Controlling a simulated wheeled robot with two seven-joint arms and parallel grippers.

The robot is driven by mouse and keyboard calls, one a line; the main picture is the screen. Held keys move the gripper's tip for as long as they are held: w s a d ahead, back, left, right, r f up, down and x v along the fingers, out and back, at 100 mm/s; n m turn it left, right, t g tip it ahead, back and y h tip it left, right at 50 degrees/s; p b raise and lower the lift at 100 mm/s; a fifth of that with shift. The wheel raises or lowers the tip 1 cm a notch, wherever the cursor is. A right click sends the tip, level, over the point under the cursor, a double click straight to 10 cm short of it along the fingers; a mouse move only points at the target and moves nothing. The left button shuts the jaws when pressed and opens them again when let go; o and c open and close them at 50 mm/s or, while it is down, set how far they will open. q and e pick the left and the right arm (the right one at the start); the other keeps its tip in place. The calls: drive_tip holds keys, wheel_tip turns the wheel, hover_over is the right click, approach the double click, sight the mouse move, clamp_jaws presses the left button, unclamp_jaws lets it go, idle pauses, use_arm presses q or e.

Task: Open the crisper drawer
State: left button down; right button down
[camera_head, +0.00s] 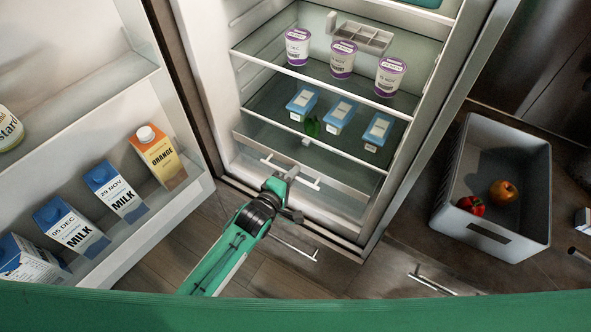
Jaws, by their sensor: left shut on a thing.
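The open fridge has a crisper drawer (343,183) at its bottom, below the lowest shelf. Its pale front carries a white bar handle (309,183). My left gripper (286,178) reaches in from below and is shut on the middle of this handle, hiding part of it. The drawer front sits within the fridge, roughly under the shelf edge; any small gap is hard to tell. My right gripper is not in view.
The fridge door stands open at left with milk cartons (116,191) and an orange carton (158,158). Blue-lidded tubs (340,113) and purple-lidded cups (343,60) stand on shelves. A grey crate (528,190) with two fruits or vegetables stands right. Floor shows before the fridge.

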use_arm(q)
drive_tip(key=f+p+v, duration=0.2)
drive_tip(key=p+v, duration=0.1)
drive_tip(key=v, duration=1)
drive_tip(key=s+f+p+v, duration=0.1)
drive_tip(key=f+p+v, duration=0.2)
drive_tip(key=v, duration=1.1)
drive_tip(key=shift+a+f+p, duration=0.2)
drive_tip(key=shift+a+p, duration=0.1)
drive_tip(key=shift+p, duration=0.25)
drive_tip(key=c, duration=1.9)
unclamp_jaws()
drive_tip(key=shift+w, duration=0.1)
